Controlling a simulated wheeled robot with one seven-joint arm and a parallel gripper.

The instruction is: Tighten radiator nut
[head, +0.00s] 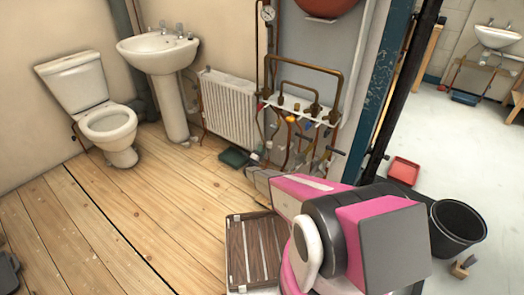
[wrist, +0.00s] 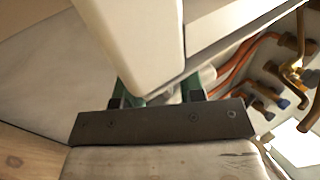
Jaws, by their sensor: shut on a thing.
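The white radiator (head: 230,108) is on the wall in the head view, between the basin and the copper pipework. I cannot make out the radiator nut in either view. My pink, black and grey arm fills the lower middle of the head view, and my gripper is hidden there. In the wrist view my gripper (wrist: 158,97) shows partly, with dark and green finger parts beyond a dark screwed bar. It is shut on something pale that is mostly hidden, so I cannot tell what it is. A large pale block (wrist: 130,40) hangs close above it.
Copper pipework (head: 305,90) stands right of the radiator; coppery pipes (wrist: 265,60) also show in the wrist view. A basin (head: 158,52) and toilet (head: 105,120) are left. A slatted crate (head: 235,250), red tray (head: 404,171) and black bucket (head: 457,225) lie near my arm.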

